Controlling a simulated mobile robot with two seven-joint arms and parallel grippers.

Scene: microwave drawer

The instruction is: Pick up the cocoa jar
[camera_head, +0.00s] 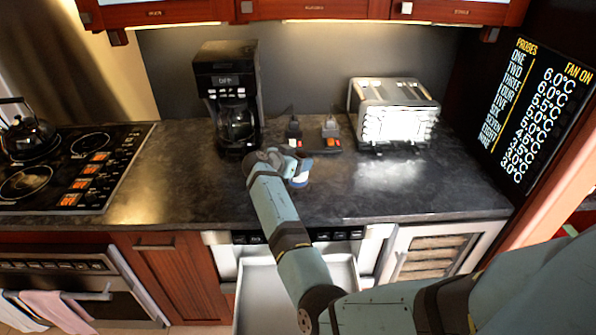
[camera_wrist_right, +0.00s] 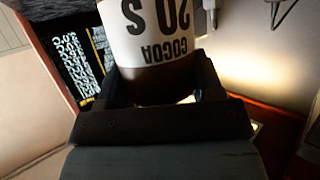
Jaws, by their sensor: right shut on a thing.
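The cocoa jar (camera_wrist_right: 163,38) fills the upper middle of the right wrist view, with a white label reading COCOA upside down and a dark brown band near the jaws. My right gripper (camera_wrist_right: 165,88) is shut on the jar, one finger on each side of it. In the head view my right gripper (camera_head: 292,165) is over the counter, right of the coffee maker, with a small whitish part of the jar (camera_head: 299,180) showing beside it. I cannot tell in the head view whether the jar touches the counter. My left gripper is not in view.
A black coffee maker (camera_head: 228,95) stands just left of my gripper, and a silver toaster (camera_head: 392,112) stands to the right. A pulled-out drawer (camera_head: 262,290) is below the counter, partly hidden by my arm. The stove (camera_head: 65,165) is at left. Cabinets (camera_head: 310,9) hang above.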

